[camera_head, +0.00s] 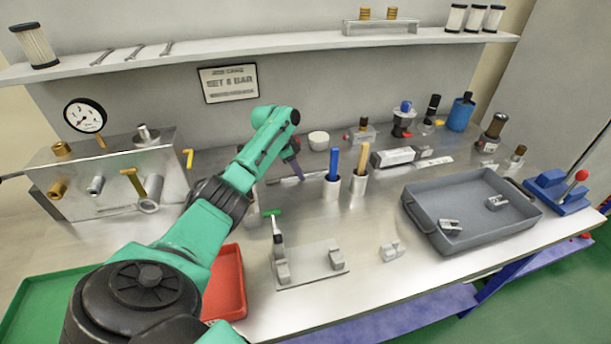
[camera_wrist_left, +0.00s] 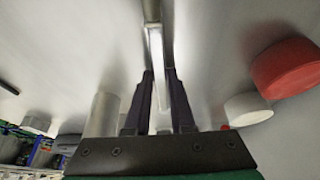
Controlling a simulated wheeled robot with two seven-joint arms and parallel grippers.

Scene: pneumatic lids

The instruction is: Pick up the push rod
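My left gripper (camera_head: 293,170) reaches down to the middle of the bench in the head view, behind the stand with the green handle. In the left wrist view its two dark fingers (camera_wrist_left: 160,88) lie on either side of a pale straight metal rod (camera_wrist_left: 152,40), which looks like the push rod. The rod runs from the top edge down between the fingers. The gap to it is too narrow to tell whether they press on it. In the head view a thin piece of the rod (camera_head: 317,174) shows beside the gripper. My right gripper is out of view.
Cups with a blue-handled tool (camera_head: 334,166) and an orange-handled tool (camera_head: 362,160) stand close right of the gripper. A clamp stand (camera_head: 310,266) is in front. A grey tray (camera_head: 480,238) sits right, a red tray (camera_head: 226,285) front left, and a valve block (camera_head: 110,180) left.

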